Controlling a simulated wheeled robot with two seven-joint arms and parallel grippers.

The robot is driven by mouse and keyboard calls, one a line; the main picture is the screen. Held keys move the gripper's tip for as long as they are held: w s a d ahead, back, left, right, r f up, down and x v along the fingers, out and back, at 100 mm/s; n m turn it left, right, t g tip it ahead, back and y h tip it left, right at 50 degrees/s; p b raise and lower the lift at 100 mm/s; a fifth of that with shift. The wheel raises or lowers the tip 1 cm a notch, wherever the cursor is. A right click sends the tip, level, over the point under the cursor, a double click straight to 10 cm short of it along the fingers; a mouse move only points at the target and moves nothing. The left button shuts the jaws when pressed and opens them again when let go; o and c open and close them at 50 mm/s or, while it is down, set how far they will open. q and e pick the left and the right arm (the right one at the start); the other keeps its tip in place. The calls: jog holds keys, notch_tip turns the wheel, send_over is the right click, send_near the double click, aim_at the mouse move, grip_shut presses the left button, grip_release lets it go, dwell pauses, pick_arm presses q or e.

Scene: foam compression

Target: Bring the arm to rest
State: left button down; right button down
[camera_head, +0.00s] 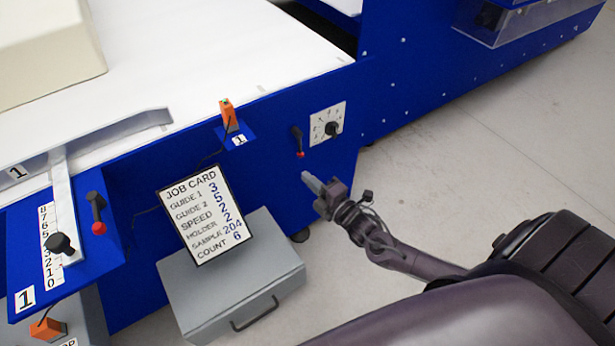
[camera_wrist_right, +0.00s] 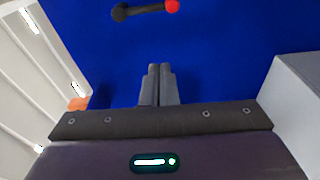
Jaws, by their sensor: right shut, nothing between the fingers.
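My right gripper (camera_head: 306,177) is at the end of my right arm, in front of the blue machine panel (camera_head: 265,180). Its two grey fingers are together and empty; they also show shut in the right wrist view (camera_wrist_right: 160,68). A black lever with a red knob (camera_head: 299,142) is on the panel, just above the fingertips in the head view. The lever also shows in the right wrist view (camera_wrist_right: 145,9), apart from the fingers. My left gripper is not in view.
A job card (camera_head: 207,214) leans on a grey box (camera_head: 270,262) left of my right arm. A dial plate (camera_head: 327,123) is on the panel. A slider scale (camera_head: 52,240) and another red-knobbed lever (camera_head: 97,213) are at the left. Floor at the right (camera_head: 480,150) is clear.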

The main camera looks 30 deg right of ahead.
dwell(0.3)
